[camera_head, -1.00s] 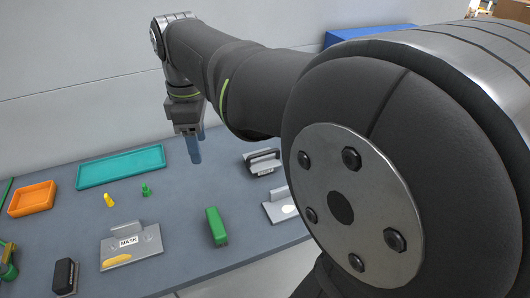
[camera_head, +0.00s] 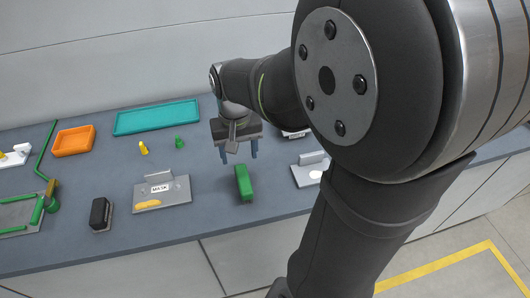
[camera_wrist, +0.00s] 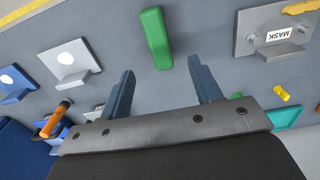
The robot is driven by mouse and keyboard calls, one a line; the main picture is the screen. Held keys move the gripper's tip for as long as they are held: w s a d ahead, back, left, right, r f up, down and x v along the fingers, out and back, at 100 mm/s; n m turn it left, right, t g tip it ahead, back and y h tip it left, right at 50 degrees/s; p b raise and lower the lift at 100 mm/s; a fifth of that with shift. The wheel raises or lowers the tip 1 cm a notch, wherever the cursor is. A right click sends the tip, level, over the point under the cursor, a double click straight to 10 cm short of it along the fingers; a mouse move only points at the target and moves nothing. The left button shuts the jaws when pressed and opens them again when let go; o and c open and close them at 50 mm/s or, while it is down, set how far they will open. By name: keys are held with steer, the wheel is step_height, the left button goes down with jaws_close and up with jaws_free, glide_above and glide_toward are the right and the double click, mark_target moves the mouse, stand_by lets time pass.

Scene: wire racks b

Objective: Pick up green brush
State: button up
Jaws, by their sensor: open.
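The green brush (camera_head: 244,182) is a long green block lying on the grey table near its front edge. In the wrist view the green brush (camera_wrist: 155,38) is at the top middle, beyond the fingertips and roughly between their lines. My gripper (camera_head: 238,155) is open and empty, just behind the brush and apart from it. In the wrist view both blue fingers of my gripper (camera_wrist: 160,75) are spread wide with nothing between them.
A grey plate labelled MASK (camera_head: 176,196) is left of the brush; a metal bracket plate (camera_head: 308,174) is right.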

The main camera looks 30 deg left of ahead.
mark_target(246, 178)
step_height(246, 178, down, 8)
steer(key=shift+f, duration=0.25)
steer(key=shift+w+f, duration=0.15)
steer(key=shift+f, duration=1.2)
steer(key=shift+w+f, duration=0.15)
steer(key=shift+f, duration=1.15)
steer(key=c, duration=1.1)
steer(key=shift+r, duration=0.1)
steer(key=shift+a+r, duration=0.1)
steer(key=shift+r, duration=0.35)
steer(key=r, duration=0.3)
steer(key=shift+w+d+r, duration=0.2)
steer(key=shift+d+r, duration=0.15)
steer(key=shift+d, duration=0.05)
steer(key=w+d+r, duration=0.3)
steer(key=d+r, duration=0.3)
steer(key=d, duration=0.4)
steer(key=shift+w+d+r, duration=0.15)
steer(key=shift+w, duration=0.15)
